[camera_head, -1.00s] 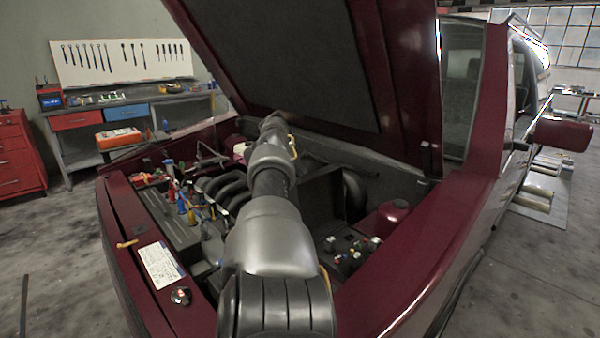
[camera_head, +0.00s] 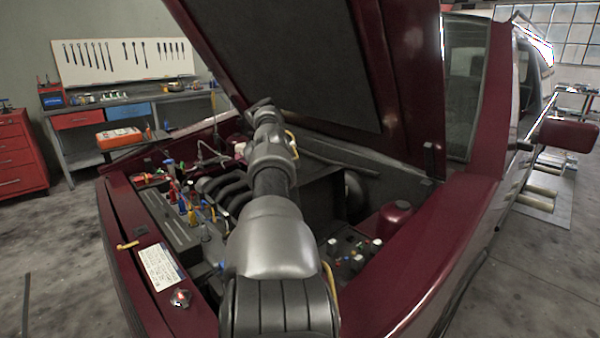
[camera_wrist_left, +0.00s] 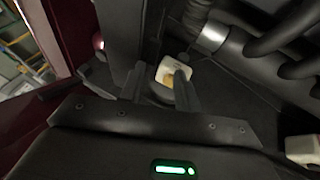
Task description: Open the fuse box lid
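No lid is clearly identifiable as the fuse box lid. A dark, flat-sided box or panel (camera_head: 318,205) stands in the engine bay, right of my arm. Several coloured caps (camera_head: 352,253) sit just in front of it. My left arm reaches from the bottom centre over the bay, and its far end is near the raised hood. In the left wrist view, my left gripper (camera_wrist_left: 158,84) has its two dark fingers apart. A small white and yellowish part (camera_wrist_left: 174,72) shows between and beyond them; contact is unclear. My right gripper is out of view.
The raised hood (camera_head: 290,60) hangs over the far side of the bay. Black curved pipes (camera_head: 222,190) and coloured tools or caps (camera_head: 183,205) lie left of my arm. The maroon fender (camera_head: 440,240) borders the bay on the right.

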